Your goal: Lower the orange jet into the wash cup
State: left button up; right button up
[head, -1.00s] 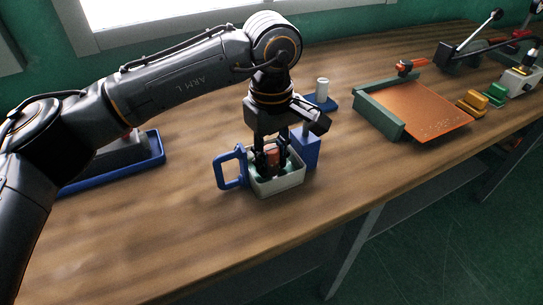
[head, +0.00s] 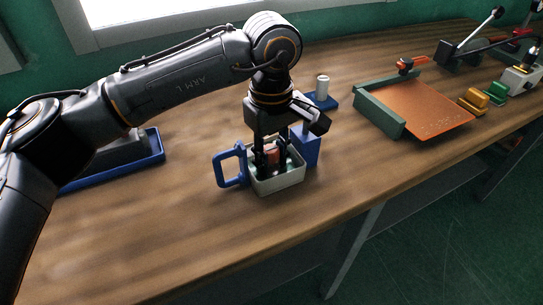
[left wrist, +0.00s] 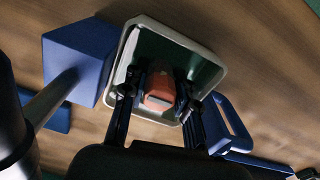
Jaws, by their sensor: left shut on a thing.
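The wash cup (head: 277,185) is a pale square cup with a blue handle (head: 230,167), standing on the wooden table; its rim shows in the left wrist view (left wrist: 205,55). Green shows inside it. The orange jet (left wrist: 160,90) is between the fingers of my left gripper (left wrist: 158,92), inside the outline of the cup's opening. My left gripper in the head view (head: 271,160) points down into the cup and is shut on the jet. The jet's lower end is hidden, so I cannot tell whether it touches the bottom. My right gripper is not in view.
A blue block (head: 306,147) stands right beside the cup. A blue base with a white cylinder (head: 322,88) is behind it. A blue tray (head: 150,160) lies at left. An orange board with a green edge (head: 420,108) is at right. The table's front is clear.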

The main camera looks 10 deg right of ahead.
pick_arm(q)
jog(key=o, duration=1.1)
jog(key=shift+c, duration=0.2)
